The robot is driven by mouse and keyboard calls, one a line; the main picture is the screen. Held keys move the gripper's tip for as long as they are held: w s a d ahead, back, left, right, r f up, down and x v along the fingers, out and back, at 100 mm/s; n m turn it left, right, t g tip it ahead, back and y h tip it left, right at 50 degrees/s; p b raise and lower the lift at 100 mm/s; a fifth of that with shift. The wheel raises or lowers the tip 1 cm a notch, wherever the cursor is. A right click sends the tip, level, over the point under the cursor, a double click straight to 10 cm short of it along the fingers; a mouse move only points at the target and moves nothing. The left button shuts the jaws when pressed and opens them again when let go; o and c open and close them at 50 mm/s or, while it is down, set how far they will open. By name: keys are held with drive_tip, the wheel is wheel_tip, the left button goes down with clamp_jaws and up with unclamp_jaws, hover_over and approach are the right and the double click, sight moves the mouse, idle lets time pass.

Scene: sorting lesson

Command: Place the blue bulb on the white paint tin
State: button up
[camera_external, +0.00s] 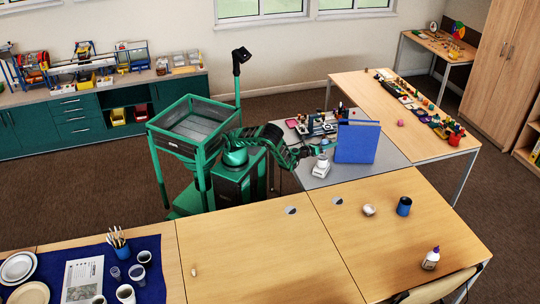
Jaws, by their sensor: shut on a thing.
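My green arm reaches to the right from my body, and my gripper (318,151) is over the grey tabletop (307,180), just left of the upright blue panel. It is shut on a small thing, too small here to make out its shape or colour. A white object (321,168) stands on the grey tabletop just below my gripper; I cannot tell whether it is the white paint tin or whether anything touches it. I cannot pick out the blue bulb with certainty.
The blue panel (357,142) stands close to the right of my gripper. Behind is a cluttered rack (318,124). Cups and plates lie on a blue cloth (60,258).

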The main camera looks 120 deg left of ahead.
drive_tip(key=shift+f, duration=1.25)
drive_tip(key=shift+f, duration=0.1)
drive_tip(key=o, duration=0.8)
drive_tip(key=shift+v, duration=3.75)
